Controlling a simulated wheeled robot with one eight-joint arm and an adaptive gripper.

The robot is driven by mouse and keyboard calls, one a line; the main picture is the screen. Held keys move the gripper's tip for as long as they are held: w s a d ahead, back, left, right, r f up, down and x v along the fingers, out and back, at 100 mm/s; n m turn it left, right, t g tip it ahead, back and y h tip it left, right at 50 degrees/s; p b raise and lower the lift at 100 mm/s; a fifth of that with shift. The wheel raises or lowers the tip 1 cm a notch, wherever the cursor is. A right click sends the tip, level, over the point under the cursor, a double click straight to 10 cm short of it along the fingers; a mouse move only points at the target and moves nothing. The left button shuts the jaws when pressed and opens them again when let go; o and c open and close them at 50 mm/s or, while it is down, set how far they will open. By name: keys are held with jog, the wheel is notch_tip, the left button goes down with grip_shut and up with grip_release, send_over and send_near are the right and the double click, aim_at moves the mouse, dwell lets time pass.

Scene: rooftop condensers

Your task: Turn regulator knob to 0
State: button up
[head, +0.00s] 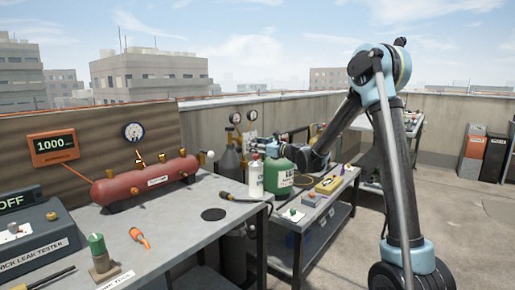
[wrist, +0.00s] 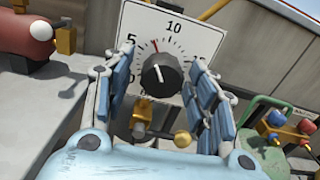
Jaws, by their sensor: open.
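The black regulator knob (wrist: 161,76) sits on a white dial plate (wrist: 135,28) marked with 5, 10 and further numbers partly covered by my fingers. A white line shows on the knob's face, and a short red mark lies above it between 5 and 10. My gripper (wrist: 149,72) is open, with one blue padded finger to the left of the knob and one to the right. I see no clear contact with the knob. In the head view my gripper (head: 256,146) is small, near the gas cylinders, and the knob cannot be made out there.
Brass fittings (wrist: 142,118) lie below the knob. A green cylinder (head: 279,172) and a white bottle (head: 256,180) stand close to my arm.

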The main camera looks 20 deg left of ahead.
jog(key=c, duration=1)
jog(key=shift+d, duration=0.15)
jog(key=shift+c, duration=0.2)
jog(key=shift+n, duration=0.3)
